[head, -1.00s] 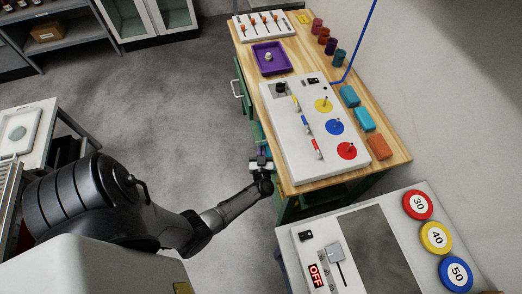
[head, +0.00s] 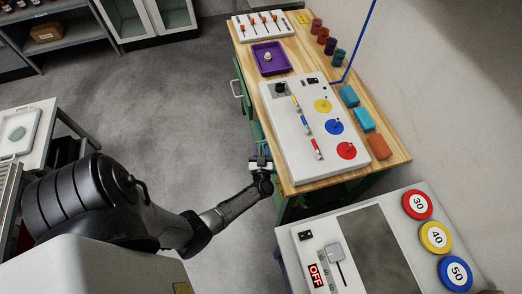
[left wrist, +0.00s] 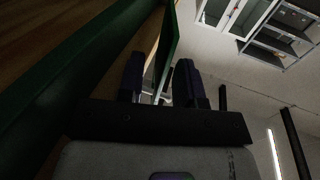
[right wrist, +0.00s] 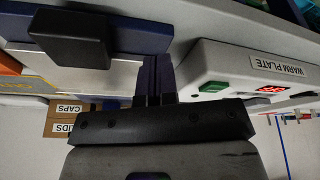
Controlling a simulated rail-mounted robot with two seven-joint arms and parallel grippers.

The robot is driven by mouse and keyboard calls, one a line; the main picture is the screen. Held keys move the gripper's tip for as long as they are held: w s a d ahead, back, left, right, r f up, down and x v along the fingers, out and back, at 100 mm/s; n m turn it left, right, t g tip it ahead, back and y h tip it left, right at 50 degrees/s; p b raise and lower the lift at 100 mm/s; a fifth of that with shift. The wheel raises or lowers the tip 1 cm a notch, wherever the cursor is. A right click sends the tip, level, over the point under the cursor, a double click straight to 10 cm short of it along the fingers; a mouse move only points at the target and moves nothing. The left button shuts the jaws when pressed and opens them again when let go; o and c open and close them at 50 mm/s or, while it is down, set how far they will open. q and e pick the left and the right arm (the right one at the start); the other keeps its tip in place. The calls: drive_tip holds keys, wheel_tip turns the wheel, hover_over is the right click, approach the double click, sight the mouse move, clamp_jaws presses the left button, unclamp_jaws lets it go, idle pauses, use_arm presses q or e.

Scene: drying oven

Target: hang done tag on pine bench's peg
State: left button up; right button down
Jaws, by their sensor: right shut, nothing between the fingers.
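The pine bench (head: 367,178) has a light wood top and a green base and stands right of centre in the head view. My left gripper (head: 260,163) is low beside the bench's left edge, near its green base. In the left wrist view its two dark fingers (left wrist: 161,82) are apart, with a green panel edge (left wrist: 169,45) and a pale metal part visible beyond and between them. I cannot make out the done tag or the bench's peg. My right gripper (right wrist: 158,78) is shut and empty in the right wrist view, beside a white warm plate (right wrist: 245,72).
On the bench lie a white panel with coloured discs (head: 279,127), a purple tray (head: 258,62) and several coloured blocks and cylinders. A panel marked OFF (head: 295,262) stands at the front right. Labelled boxes (right wrist: 75,128) show near my right gripper. The floor left of the bench is clear.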

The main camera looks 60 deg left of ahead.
use_arm(q)
drive_tip(key=p+v, duration=0.3)
drive_tip(key=v, duration=1)
drive_tip(key=shift+d, duration=0.35)
drive_tip(key=shift+s, duration=0.15)
